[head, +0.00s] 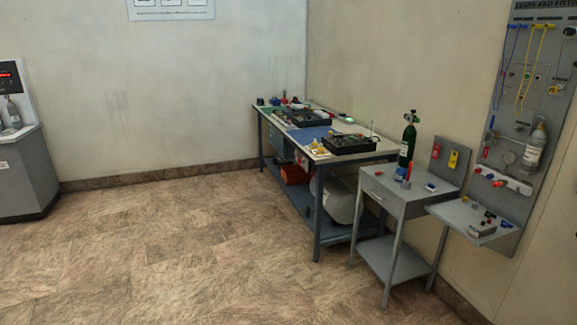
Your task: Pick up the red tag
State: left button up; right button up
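A small red tag (436,151) shows on the grey upright back panel of a small grey side table (400,197) at the right. A yellow tag (453,159) hangs on the same panel, to the right of the red one. Both tags are small and far off, so their fixings cannot be made out. Neither of my grippers is in view.
A dark green cylinder (408,141) stands on the side table, left of the tags. A long workbench (318,150) runs along the wall behind. A tool board (500,100) and shelf are at the right. Open tiled floor (170,250) fills the front and left.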

aim_at(435, 150)
jog(key=i, duration=2.3)
jog(key=j+u, duration=0.05)
jog(key=j, duration=0.05)
